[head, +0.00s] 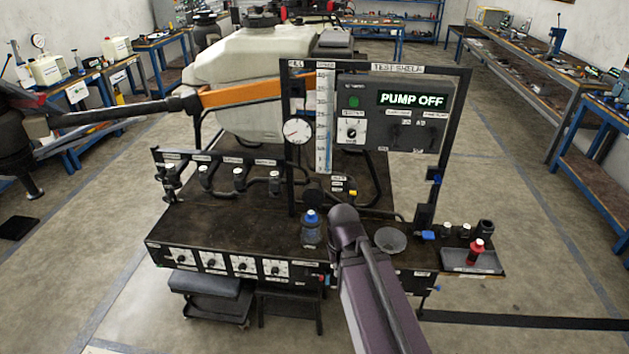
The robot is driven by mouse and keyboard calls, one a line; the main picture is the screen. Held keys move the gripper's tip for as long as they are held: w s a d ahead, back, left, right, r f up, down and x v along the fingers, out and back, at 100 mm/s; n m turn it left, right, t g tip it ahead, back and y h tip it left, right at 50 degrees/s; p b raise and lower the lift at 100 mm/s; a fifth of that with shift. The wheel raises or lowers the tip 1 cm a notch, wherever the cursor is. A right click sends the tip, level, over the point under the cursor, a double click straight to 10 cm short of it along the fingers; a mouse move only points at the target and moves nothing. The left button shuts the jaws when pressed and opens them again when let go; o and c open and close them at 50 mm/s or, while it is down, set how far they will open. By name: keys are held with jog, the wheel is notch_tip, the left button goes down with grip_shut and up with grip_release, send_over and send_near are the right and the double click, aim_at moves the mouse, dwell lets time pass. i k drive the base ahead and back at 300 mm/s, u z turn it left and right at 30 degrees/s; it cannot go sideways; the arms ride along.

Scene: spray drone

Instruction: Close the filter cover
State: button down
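I cannot tell for certain which part is the filter cover. A small clear container with a blue top (311,226) stands upright near the front edge of the dark bench (225,225). A round grey disc (390,241) lies to its right, on the other side of my arm; its details are too small to read. My purple-grey arm comes up from the bottom of the head view and ends in a bend between these two. My gripper does not show, and the arm hides part of the bench front.
A black frame carries a control panel (388,112) reading PUMP OFF and a gauge (298,131). A row of valves (239,178) stands at left. A side tray (472,262) holds a red-topped bottle (475,251). A white tank (240,75) and an orange-black boom (240,94) are behind.

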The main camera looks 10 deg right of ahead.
aim_at(313, 194)
jog(key=z, duration=0.5)
jog(key=k, duration=0.15)
jog(key=u, duration=1.65)
jog(key=i, duration=1.2)
jog(key=z, duration=0.8)
